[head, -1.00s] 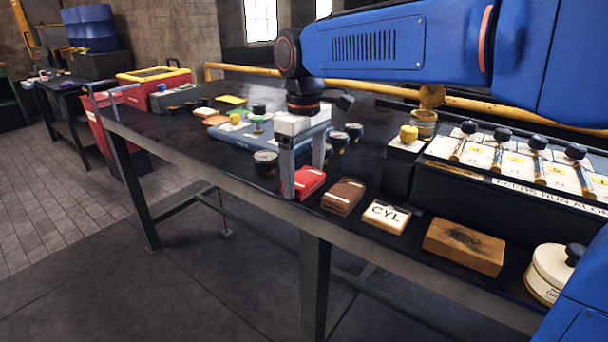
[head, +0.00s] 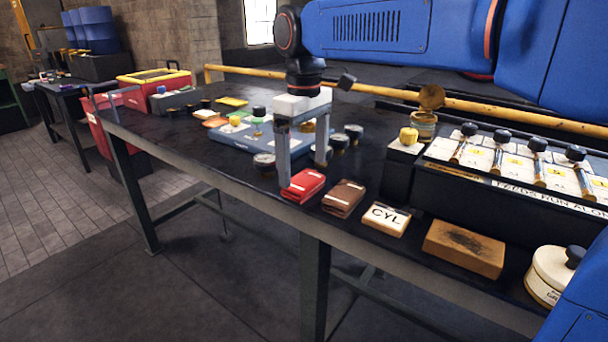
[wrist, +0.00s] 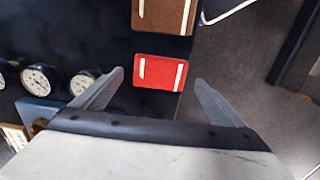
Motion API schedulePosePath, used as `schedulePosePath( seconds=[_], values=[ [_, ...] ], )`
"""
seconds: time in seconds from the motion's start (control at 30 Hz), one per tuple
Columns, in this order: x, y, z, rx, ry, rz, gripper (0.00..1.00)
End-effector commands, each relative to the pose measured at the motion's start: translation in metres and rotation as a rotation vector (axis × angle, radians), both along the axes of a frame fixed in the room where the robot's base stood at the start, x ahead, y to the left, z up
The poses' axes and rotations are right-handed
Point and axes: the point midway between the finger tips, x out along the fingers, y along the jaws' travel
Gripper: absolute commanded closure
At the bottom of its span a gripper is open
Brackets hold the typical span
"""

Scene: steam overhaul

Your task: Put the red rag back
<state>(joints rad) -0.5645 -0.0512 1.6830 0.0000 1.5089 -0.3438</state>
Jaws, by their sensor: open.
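The red rag (head: 304,187) lies folded flat on the dark bench near its front edge, left of a brown folded rag (head: 344,197). My gripper (head: 304,175) is open and empty, above the red rag. In the head view one finger hides part of the rag's left end. In the wrist view the red rag (wrist: 160,73) lies ahead of and between the two spread fingertips (wrist: 158,77), apart from both. It has a pale stripe near each end.
A CYL card block (head: 386,218), a wooden block (head: 463,248) and a white tin (head: 552,272) line the front edge to the right. Several gauges (wrist: 40,79) stand to the left. A black rack (head: 500,195) of levers stands at the right.

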Motion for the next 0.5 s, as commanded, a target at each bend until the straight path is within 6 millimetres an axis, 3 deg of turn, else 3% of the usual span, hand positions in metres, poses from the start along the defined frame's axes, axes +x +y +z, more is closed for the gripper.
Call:
schedulePosePath(
  seconds=[0.2,0.5],
  values=[
    [0.000,0.000,0.043,0.001,-0.002,0.000,0.08],
    [0.000,0.000,0.077,0.000,0.000,0.000,0.08]
  ],
)
